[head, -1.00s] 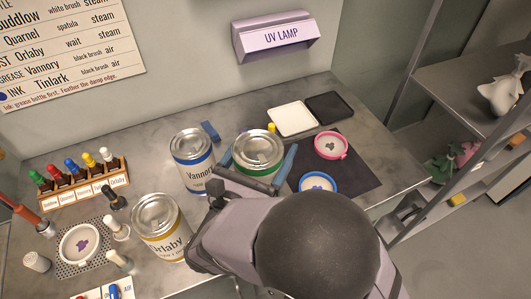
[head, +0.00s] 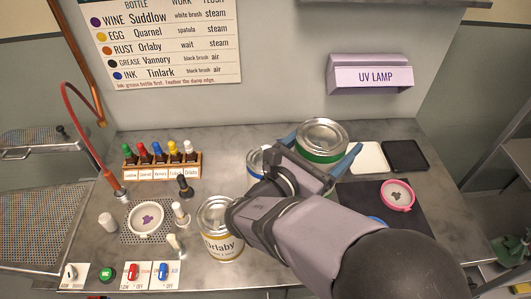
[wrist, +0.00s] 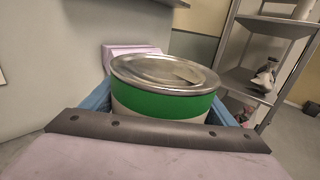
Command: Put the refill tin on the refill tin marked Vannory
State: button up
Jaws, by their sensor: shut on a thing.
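The refill tin with a green band and metal lid (head: 321,138) is held between the blue fingers of my gripper (head: 322,158). It looks upright and raised above the table. In the wrist view the green-banded tin (wrist: 165,100) sits between both fingers, its lower part hidden by my gripper. The blue-banded Vannory tin (head: 254,163) stands on the table, to the left of and nearer than the held tin in the head view. My arm covers most of it, and its label is hidden now.
The yellow-banded Orlaby tin (head: 215,243) stands close beside my arm. A bottle rack (head: 162,172), a dish (head: 146,219) and brushes stand at left. A white tray (head: 369,156), black tray (head: 405,155) and pink dish (head: 397,195) lie at right. The UV lamp (head: 372,75) juts from the wall.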

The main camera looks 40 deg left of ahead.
jog(key=a+r+n+y, duration=0.3)
jog(key=a+r+y, duration=0.2)
jog(key=a+r, duration=0.55)
jog(key=a+f+n+g+y+p, duration=0.1)
jog(key=a+f+y+p, duration=0.1)
jog(key=a+f, duration=0.4)
jog(key=shift+f+n, duration=0.4)
jog(key=shift+f, duration=0.55)
jog(key=shift+s+a+f, duration=0.1)
jog(key=shift+f+p, duration=0.75)
jog(key=shift+f, duration=1.15)
jog(key=o, duration=2)
jog(key=shift+f+y, duration=0.15)
jog(key=shift+y, duration=0.15)
jog(key=shift+c, duration=0.2)
jog(key=shift+s, duration=0.15)
